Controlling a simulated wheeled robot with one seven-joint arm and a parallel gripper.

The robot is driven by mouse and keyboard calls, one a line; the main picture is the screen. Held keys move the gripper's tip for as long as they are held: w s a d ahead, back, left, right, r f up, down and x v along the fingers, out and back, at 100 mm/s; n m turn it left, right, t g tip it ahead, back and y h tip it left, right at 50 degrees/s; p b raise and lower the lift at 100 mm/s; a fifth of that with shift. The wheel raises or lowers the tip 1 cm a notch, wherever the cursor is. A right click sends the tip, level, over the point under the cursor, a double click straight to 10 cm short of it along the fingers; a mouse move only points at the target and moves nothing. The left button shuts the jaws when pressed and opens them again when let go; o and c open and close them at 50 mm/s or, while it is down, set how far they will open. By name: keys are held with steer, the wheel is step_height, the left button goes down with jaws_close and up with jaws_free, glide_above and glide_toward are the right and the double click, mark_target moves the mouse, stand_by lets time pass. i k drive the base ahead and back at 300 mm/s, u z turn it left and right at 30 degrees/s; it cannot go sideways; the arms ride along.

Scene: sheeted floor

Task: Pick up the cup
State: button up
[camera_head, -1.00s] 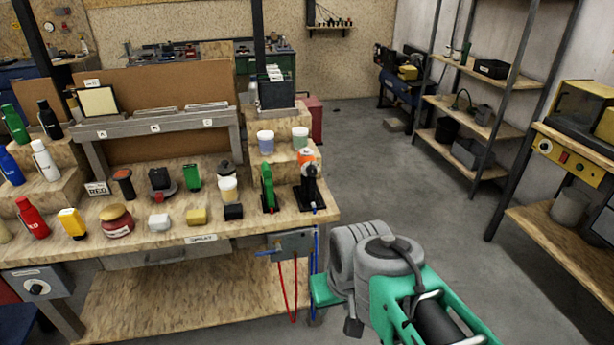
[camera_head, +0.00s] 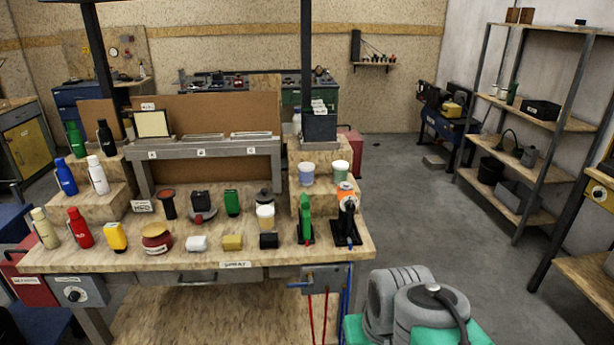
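Several cup-like vessels stand on the wooden workbench (camera_head: 210,258). I cannot tell which one the task calls the cup. All stand upright and apart from my arm. My grey and green arm parts show at the bottom right, in front of the bench's right end. My gripper is not in view.
Bottles, jars and small blocks crowd the bench. Metal shelves (camera_head: 520,125) line the right wall. The grey floor (camera_head: 425,215) between bench and shelves is clear.

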mark_target(306, 170)
steer(key=k, duration=0.6)
steer(key=z, duration=0.25)
steer(key=i, duration=0.9)
steer(key=u, duration=0.4)
steer(key=i, duration=0.75)
steer(key=u, duration=1.1)
steer(key=i, duration=0.4)
steer(key=u, duration=0.35)
